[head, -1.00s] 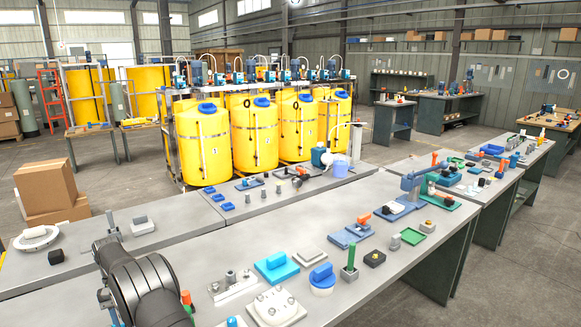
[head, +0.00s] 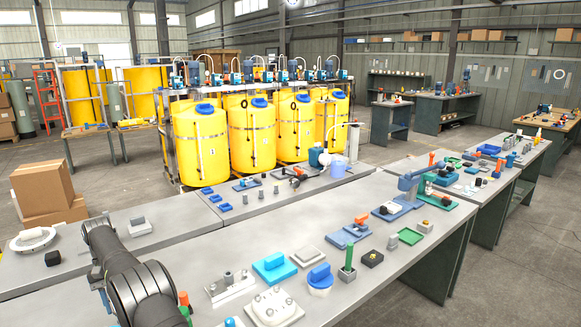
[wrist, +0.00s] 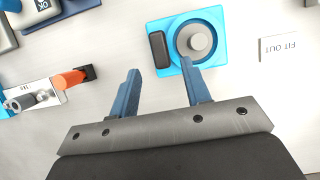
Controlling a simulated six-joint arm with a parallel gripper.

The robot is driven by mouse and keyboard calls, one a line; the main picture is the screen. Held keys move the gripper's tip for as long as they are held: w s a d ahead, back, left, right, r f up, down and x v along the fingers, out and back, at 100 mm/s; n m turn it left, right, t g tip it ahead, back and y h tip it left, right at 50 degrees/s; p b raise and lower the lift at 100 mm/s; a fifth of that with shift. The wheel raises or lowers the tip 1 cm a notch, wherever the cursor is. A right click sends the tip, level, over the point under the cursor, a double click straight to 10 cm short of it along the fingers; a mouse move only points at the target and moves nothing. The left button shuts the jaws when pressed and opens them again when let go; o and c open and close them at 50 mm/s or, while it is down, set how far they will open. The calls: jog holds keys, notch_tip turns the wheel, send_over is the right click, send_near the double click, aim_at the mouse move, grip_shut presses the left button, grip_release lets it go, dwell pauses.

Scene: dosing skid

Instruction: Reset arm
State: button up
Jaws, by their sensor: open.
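My gripper (wrist: 160,82) shows in the wrist view with its two blue fingers apart and nothing between them. The right fingertip appears close to the lower edge of a cyan plate (wrist: 217,58); I cannot tell the height between them. The plate carries a round grey knob (wrist: 199,41) and a dark block (wrist: 158,50). In the head view my dark arm links show at the lower left, and the gripper itself is not visible there.
A white FIT OUT label (wrist: 284,47) lies right of the plate. An orange-handled fitting (wrist: 70,79) lies to the left. In the head view, the front bench holds a blue-capped piece (head: 320,278), a green post (head: 347,262) and several other parts. Yellow tanks (head: 251,135) stand behind.

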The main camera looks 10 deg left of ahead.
jog(key=x, duration=0.6)
jog(key=shift+s+d+f, duration=0.1)
jog(key=shift+d, duration=0.05)
jog(key=shift+m+g+y, duration=0.3)
jog(key=shift+m, duration=0.7)
jog(key=m+y, duration=0.1)
jog(key=m, duration=0.2)
jog(key=m+g+y, duration=0.1)
jog(key=m, duration=0.2)
jog(key=shift+d, duration=0.1)
